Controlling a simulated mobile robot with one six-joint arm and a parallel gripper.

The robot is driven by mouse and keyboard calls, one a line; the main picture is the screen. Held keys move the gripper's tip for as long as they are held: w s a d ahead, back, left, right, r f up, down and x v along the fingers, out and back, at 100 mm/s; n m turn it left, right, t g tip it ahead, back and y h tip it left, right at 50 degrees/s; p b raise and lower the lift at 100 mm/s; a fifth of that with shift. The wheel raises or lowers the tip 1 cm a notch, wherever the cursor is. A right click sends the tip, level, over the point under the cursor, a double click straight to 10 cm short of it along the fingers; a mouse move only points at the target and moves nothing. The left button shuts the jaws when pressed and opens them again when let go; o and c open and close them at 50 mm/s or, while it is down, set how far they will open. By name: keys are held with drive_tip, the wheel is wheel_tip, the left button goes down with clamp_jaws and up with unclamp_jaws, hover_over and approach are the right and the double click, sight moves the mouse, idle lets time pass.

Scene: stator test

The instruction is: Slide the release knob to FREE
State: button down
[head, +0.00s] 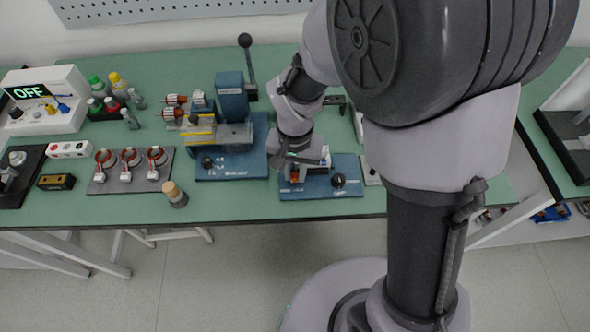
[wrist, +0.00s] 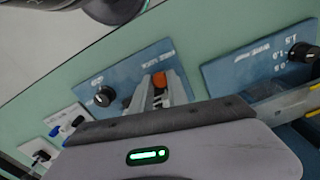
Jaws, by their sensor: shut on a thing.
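A blue fixture plate (head: 322,190) lies near the front of the green bench; it also shows in the wrist view (wrist: 125,85). An orange-red knob (wrist: 158,79) stands on it, and a bit of it shows in the head view (head: 295,175). My gripper (wrist: 157,90) reaches down over the plate, its two grey fingers closed on either side of the orange-red knob. A round black knob (head: 338,180) sits on the same plate, apart from the fingers. The white lettering on the plate is too small to read, so the orange-red knob's marked position cannot be told.
A second blue fixture (head: 232,170) with a lever and its own black knob stands close to the left. A grey plate (head: 130,181) with several red-ringed parts lies farther left. A wooden-topped object (head: 174,194) stands near the front edge. A white-bordered panel (head: 371,172) is just right.

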sight(285, 182)
drive_tip(key=shift+a, duration=0.1)
idle(0.4)
drive_tip(key=shift+a, duration=1.1)
drive_tip(key=c, duration=1.3)
unclamp_jaws()
drive_tip(key=shift+a, duration=0.1)
wheel_tip(285, 182, up, 18)
drive_tip(key=p, duration=0.7)
drive_tip(key=shift+f+p, duration=0.25)
drive_tip(key=shift+p, duration=0.15)
